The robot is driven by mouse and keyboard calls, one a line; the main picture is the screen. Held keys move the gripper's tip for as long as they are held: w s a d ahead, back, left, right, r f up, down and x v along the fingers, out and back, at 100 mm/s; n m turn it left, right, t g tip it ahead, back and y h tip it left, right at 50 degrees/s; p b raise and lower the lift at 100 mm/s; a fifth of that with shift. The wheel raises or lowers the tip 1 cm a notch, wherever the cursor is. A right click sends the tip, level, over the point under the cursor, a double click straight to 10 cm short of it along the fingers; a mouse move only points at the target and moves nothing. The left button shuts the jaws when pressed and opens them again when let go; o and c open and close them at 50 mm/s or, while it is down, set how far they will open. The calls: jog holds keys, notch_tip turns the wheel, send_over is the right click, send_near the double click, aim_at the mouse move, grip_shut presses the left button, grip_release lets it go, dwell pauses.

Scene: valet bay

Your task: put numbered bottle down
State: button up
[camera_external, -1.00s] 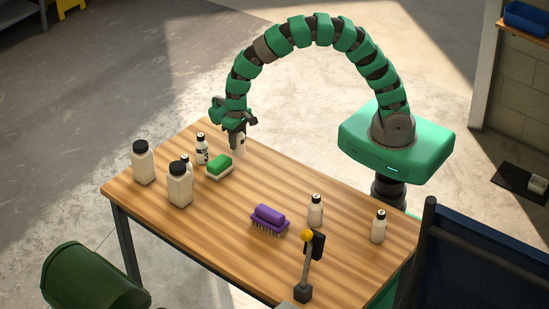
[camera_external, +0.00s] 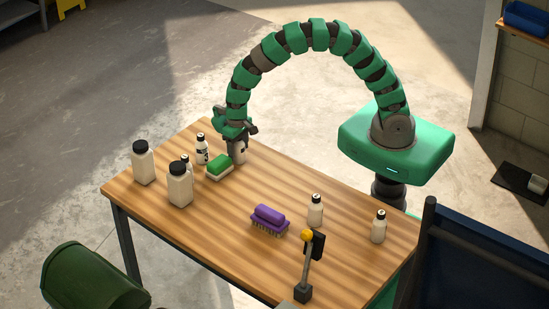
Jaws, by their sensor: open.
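My gripper (camera_external: 240,135) is at the far edge of the wooden table (camera_external: 190,250), pointing down and open. A small white bottle (camera_external: 238,156) is right below and between its jaws, looking upright on the tabletop. The jaws hide its top, and I cannot read a number on it. Another small white bottle with a black cap and dark marking (camera_external: 202,153) stands to its left. Two more small black-capped bottles stand to the right, one near the middle (camera_external: 315,212) and one near the right end (camera_external: 379,229).
A green-and-white sponge (camera_external: 218,168) lies close to the gripper's left. Two large black-capped jugs (camera_external: 143,165) (camera_external: 180,188) stand at left, with a small bottle (camera_external: 186,161) partly hidden between them. A purple brush (camera_external: 269,219) and a yellow-topped stand (camera_external: 305,268) are in front.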

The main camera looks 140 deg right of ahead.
jog(key=shift+r, duration=0.1)
notch_tip(320, 180, up, 12)
jog(key=shift+r+p, duration=0.1)
jog(key=shift+p, duration=0.55)
jog(key=shift+w, duration=0.1)
jog(key=w+a+r+n+t+h, duration=0.1)
jog(key=w+a+r+n+t, duration=0.2)
jog(key=w+a+r, duration=0.5)
jog(key=w+a+r+n+t+h, duration=0.1)
jog(key=a+r+n+t, duration=0.3)
jog(key=r, duration=0.7)
jog(key=w+a+r+n+t+h, duration=0.1)
jog(key=w+a+r+n, duration=0.1)
jog(key=w+a+r, duration=0.5)
jog(key=s+a+r+n+t+y, duration=0.1)
jog(key=s+a+r+n+t, duration=0.2)
jog(key=a+r, duration=0.7)
jog(key=s+a+r+n+t+y, duration=0.2)
jog(key=s+a+r+n+t, duration=0.2)
jog(key=a+r, duration=0.6)
notch_tip(320, 180, up, 7)
jog(key=s+n, duration=0.1)
jog(key=s, duration=0.1)
jog(key=shift+s, duration=0.4)
